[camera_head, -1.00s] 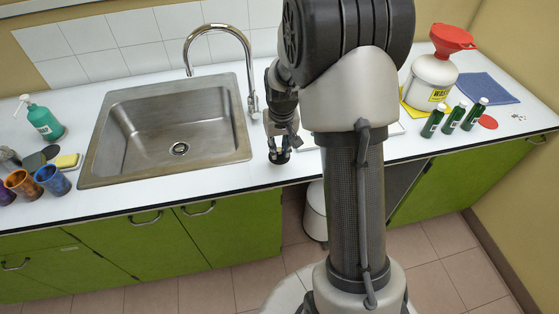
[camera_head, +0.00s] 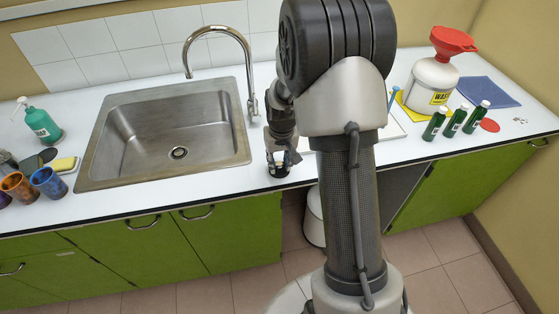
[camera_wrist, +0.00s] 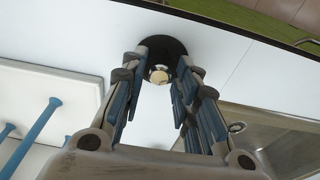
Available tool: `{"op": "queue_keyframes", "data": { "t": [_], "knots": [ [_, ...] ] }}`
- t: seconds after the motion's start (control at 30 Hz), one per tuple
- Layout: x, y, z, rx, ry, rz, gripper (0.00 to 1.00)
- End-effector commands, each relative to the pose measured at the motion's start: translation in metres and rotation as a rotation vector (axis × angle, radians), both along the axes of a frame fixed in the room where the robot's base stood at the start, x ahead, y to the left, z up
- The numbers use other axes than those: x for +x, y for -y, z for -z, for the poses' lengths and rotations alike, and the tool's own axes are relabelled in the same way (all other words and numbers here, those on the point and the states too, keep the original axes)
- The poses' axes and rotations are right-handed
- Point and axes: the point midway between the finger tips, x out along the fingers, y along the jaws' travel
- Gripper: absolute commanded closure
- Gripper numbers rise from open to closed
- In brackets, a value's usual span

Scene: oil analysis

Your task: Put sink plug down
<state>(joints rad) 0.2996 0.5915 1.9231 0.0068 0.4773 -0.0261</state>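The sink plug, a black disc with a pale round knob, rests on the white counter (camera_head: 225,199) near its front edge, right of the sink (camera_head: 165,185). It shows at the top middle of the wrist view (camera_wrist: 161,48) and below my gripper in the head view (camera_head: 279,171). My gripper (camera_wrist: 164,62) points down at the plug. Its two fingers are apart, one on each side of the knob, with visible gaps. In the head view my gripper (camera_head: 283,158) partly hides the plug.
A white tray (camera_wrist: 62,95) with blue-handled items lies beside my gripper. A tall faucet (camera_head: 217,30) stands behind the sink. Green bottles (camera_head: 456,123) and a white waste container (camera_head: 432,86) stand at right. Cups (camera_head: 50,182), a sponge (camera_head: 65,164) and a soap bottle (camera_head: 43,125) are at left.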

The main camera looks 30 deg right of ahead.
Motion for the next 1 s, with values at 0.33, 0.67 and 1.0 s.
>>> {"op": "queue_keyframes", "data": {
  "t": [0.33, 0.67, 1.0],
  "knots": [
    [0.0, 0.0, 0.0, 0.0, 0.0, 0.0, 0.6],
    [-0.003, -0.001, -0.032, -0.001, 0.004, 0.0, 0.6],
    [-0.014, -0.004, -0.102, -0.001, 0.002, 0.0, 0.6]
  ]
}}
